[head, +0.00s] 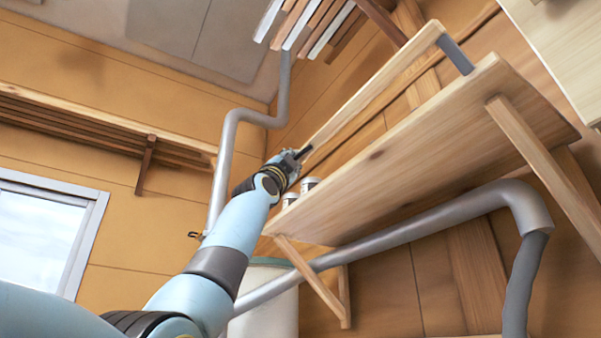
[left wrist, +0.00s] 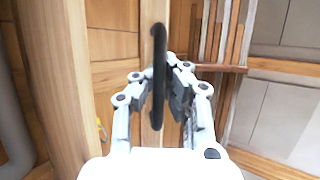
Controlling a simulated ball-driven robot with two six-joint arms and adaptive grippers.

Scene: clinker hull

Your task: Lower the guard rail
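The guard rail (head: 375,88) is a long pale wooden bar raised above the front of a wall shelf (head: 430,150), with a grey arm (head: 455,55) at its upper right end. A black handle (left wrist: 158,75) sits on the rail, whose wood shows behind it in the left wrist view (left wrist: 149,140). My left gripper (head: 302,154) is at the rail's lower left end. In the left wrist view its two fingers (left wrist: 160,92) lie either side of the handle, close to it; whether they press on it I cannot tell. My right gripper is in neither view.
Small white jars (head: 308,185) stand at the shelf's left end, just below my gripper. A grey pipe (head: 420,232) runs under the shelf, past its wooden braces (head: 310,280). Hanging slats (head: 310,25) are overhead. A slatted rack (head: 90,125) is on the left wall.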

